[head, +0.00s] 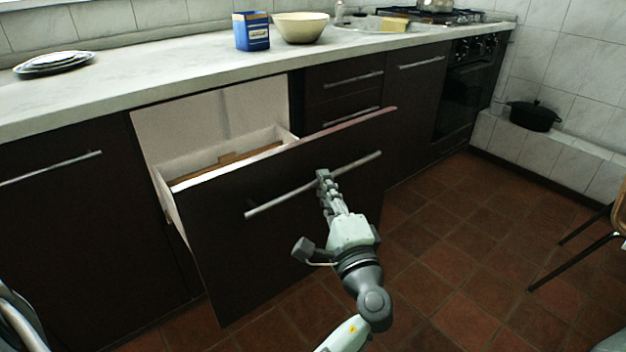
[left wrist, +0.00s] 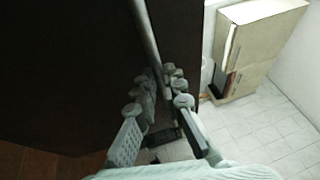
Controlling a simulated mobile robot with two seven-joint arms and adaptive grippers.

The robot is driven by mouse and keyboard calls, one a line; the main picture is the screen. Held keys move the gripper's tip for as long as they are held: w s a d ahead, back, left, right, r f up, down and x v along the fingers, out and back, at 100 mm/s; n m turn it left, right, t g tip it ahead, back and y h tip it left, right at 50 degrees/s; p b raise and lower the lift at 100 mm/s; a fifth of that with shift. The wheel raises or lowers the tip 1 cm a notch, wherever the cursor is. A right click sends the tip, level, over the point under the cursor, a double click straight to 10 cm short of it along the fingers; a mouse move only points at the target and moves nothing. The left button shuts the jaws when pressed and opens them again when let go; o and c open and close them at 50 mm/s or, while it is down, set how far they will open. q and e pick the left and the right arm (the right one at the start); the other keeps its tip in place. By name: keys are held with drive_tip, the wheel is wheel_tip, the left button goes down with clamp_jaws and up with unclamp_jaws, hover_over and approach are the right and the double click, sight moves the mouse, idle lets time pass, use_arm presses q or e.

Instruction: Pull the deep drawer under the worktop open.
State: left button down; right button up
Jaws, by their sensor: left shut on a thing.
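The deep drawer (head: 240,245) under the worktop stands out from the cabinet, its dark front pulled well forward. Its white inside shows behind the front, with a brown flat thing (head: 225,163) in it. A long metal bar handle (head: 285,199) crosses the front; it also shows in the left wrist view (left wrist: 146,32). My left gripper (head: 324,180) is shut on the handle, right of its middle. In the left wrist view its fingers (left wrist: 160,82) close around the bar. My right gripper is not in view.
The worktop (head: 150,85) carries plates (head: 54,62), a blue box (head: 251,31) and a cream bowl (head: 300,27). A black pot (head: 533,115) sits on a tiled ledge at the right. A chair (head: 590,230) stands at the right edge. The tiled floor (head: 450,270) between is clear.

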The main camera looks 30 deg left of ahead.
use_arm(q)
drive_tip(key=shift+s+d, duration=0.1)
drive_tip(key=shift+d, duration=0.15)
drive_tip(key=c, duration=1.6)
unclamp_jaws()
